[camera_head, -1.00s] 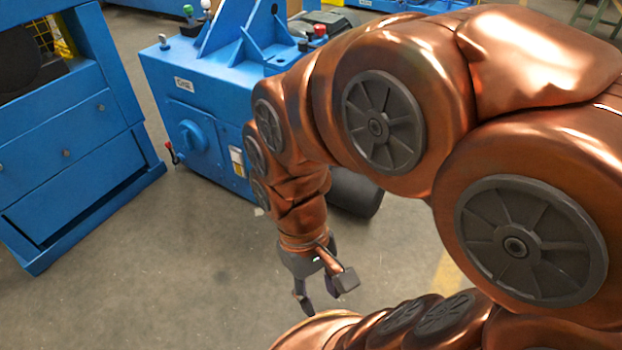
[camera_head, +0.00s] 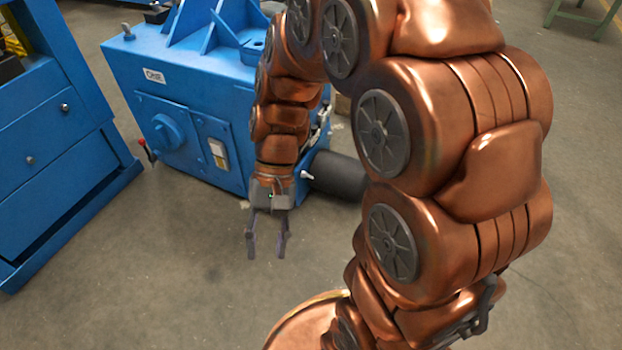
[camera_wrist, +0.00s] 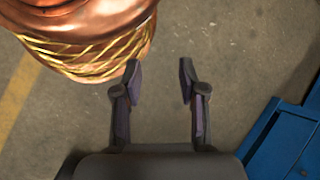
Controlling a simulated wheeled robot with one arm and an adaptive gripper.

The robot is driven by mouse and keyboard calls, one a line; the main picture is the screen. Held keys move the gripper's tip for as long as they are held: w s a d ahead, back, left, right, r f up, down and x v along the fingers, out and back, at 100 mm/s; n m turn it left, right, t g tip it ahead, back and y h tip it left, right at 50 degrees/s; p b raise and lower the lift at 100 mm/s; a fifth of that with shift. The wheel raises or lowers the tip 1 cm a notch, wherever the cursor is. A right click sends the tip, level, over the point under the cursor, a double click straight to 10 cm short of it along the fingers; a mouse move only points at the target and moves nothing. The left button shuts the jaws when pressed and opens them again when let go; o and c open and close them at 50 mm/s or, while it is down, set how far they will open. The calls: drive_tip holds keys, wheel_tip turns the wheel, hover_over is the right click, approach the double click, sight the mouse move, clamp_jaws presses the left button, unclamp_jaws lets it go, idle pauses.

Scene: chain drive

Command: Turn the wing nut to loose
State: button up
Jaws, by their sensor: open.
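My gripper (camera_head: 267,250) hangs fingers down in the head view, in front of the blue machine (camera_head: 190,85). It is open and empty, with bare floor below it. In the wrist view my gripper (camera_wrist: 160,75) shows two dark fingers spread apart with only floor between them. I cannot make out a wing nut in either view. My arm covers part of the machine's right side.
A blue cabinet (camera_head: 60,130) stands at the left. A dark cylinder (camera_head: 338,175) juts from the machine's lower right. A red-tipped lever (camera_head: 145,148) sticks out at its left. The concrete floor (camera_head: 140,290) in front is clear. A blue edge (camera_wrist: 285,140) shows in the wrist view.

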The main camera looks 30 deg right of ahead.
drive_tip(key=w+d+f+m+t+y+b, duration=0.1)
drive_tip(key=w+d+f+m+t+y, duration=0.2)
drive_tip(key=w, duration=0.5)
drive_tip(key=w+d+f+m+y+b, duration=0.1)
drive_tip(key=w+f+m+y, duration=0.2)
drive_tip(key=w, duration=0.5)
drive_tip(key=w+d+f+m+t+y+b, duration=0.1)
drive_tip(key=w+d+f+m+t+y, duration=0.15)
drive_tip(key=w+f, duration=0.4)
drive_tip(key=m+t+b, duration=0.3)
drive_tip(key=m+t, duration=0.6)
drive_tip(key=m, duration=0.1)
hover_over(307, 175)
drive_tip(key=s+a, duration=0.3)
drive_tip(key=a, duration=0.5)
wheel_tip(307, 175, down, 15)
drive_tip(key=s+d+f+m+t+h+b, duration=0.15)
drive_tip(key=d+f+m+t+h, duration=0.35)
drive_tip(key=d+f, duration=0.85)
drive_tip(key=b+x, duration=0.2)
drive_tip(key=x, duration=0.4)
drive_tip(key=shift+a+r+m+t+y, duration=0.25)
drive_tip(key=shift+r+m+t+y, duration=0.15)
drive_tip(key=shift+r, duration=0.2)
drive_tip(key=shift+w, duration=0.1)
drive_tip(key=shift+c, duration=0.3)
clamp_jaws()
